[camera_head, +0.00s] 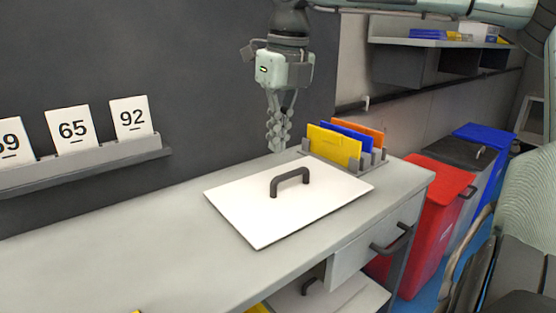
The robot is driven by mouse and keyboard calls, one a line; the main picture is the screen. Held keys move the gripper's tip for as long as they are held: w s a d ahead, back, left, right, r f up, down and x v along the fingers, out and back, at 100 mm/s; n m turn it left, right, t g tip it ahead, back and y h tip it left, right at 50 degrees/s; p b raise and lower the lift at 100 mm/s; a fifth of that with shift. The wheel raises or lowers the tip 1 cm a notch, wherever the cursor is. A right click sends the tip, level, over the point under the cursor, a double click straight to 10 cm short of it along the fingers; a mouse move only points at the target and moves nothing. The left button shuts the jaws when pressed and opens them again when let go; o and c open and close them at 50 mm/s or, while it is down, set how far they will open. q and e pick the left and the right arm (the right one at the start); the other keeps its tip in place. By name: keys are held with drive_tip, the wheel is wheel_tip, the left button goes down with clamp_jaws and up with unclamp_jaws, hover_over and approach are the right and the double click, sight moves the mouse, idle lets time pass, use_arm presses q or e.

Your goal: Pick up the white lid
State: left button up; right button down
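The white lid (245,207) is a flat white square panel lying on the grey table, with a dark arched handle (290,176) standing up from its middle. My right gripper (276,147) hangs pointing down behind the lid, above the table's far edge and left of the coloured folders. It is apart from the handle. Its fingers look close together and overlap from this angle, so I cannot tell whether it is open or shut. I see nothing held in it. My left gripper is out of view.
Yellow, blue and orange folders (334,146) stand in a grey rack at the table's back right. Numbered white cards (69,129) stand on a wall ledge. Another white panel with a handle (345,300) lies below the table. Red (418,222), black and blue bins stand right.

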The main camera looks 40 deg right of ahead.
drive_tip(key=shift+r, duration=0.55)
drive_tip(key=c, duration=2.2)
unclamp_jaws()
drive_tip(key=o, duration=1.7)
drive_tip(key=shift+o, duration=0.2)
